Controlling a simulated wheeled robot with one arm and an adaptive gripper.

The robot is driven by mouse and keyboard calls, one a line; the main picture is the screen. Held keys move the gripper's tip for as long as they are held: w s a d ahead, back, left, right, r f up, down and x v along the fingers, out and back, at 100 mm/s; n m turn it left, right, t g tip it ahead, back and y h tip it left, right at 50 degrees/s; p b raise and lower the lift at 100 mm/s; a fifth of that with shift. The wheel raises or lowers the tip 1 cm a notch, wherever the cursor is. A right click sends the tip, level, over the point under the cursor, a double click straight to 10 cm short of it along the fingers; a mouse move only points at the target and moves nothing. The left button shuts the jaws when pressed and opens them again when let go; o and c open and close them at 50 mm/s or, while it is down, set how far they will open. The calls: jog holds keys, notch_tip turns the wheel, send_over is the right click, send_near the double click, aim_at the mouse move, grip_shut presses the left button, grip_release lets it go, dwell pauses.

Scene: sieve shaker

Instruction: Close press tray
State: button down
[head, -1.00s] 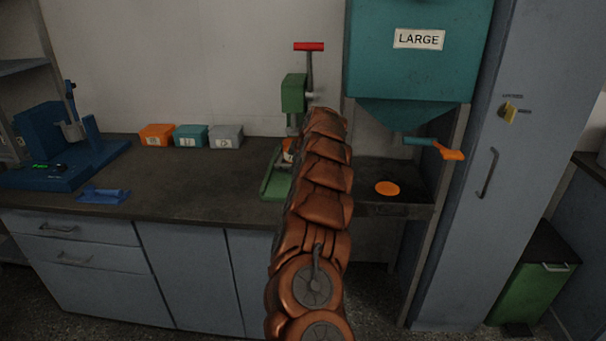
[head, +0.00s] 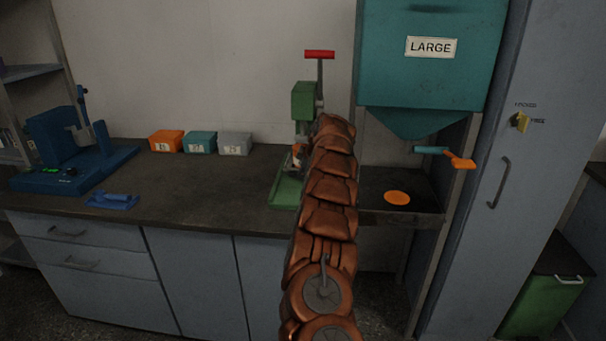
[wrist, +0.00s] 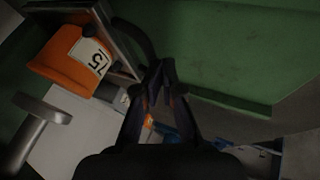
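The green press (head: 304,100) with a red-topped lever stands on the bench, its green base (head: 287,192) partly hidden behind my arm. In the wrist view an orange piece (wrist: 68,62) marked 75 sits beside a grey-edged frame, perhaps the press tray (wrist: 112,42). A dark curved bar (wrist: 136,38) runs from there toward my fingertips. My gripper (wrist: 160,72) has its fingertips together, close to the bar's end; I cannot tell whether they touch it. The head view hides my gripper behind my arm.
A teal hopper (head: 432,85) labelled LARGE with an orange-ended handle is right of the press. Orange, teal and grey boxes (head: 200,142) and a blue machine (head: 70,150) stand to the left. The bench (head: 200,190) between is mostly clear.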

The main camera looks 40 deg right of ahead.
jog(key=shift+s+a+f+b, duration=0.2)
jog(key=shift+a+b, duration=0.1)
jog(key=shift+b, duration=0.2)
jog(key=s+a+b, duration=0.1)
jog(key=s+a+r+b, duration=0.1)
jog(key=b, duration=0.1)
jog(key=shift+s, duration=0.35)
jog(key=v, duration=1)
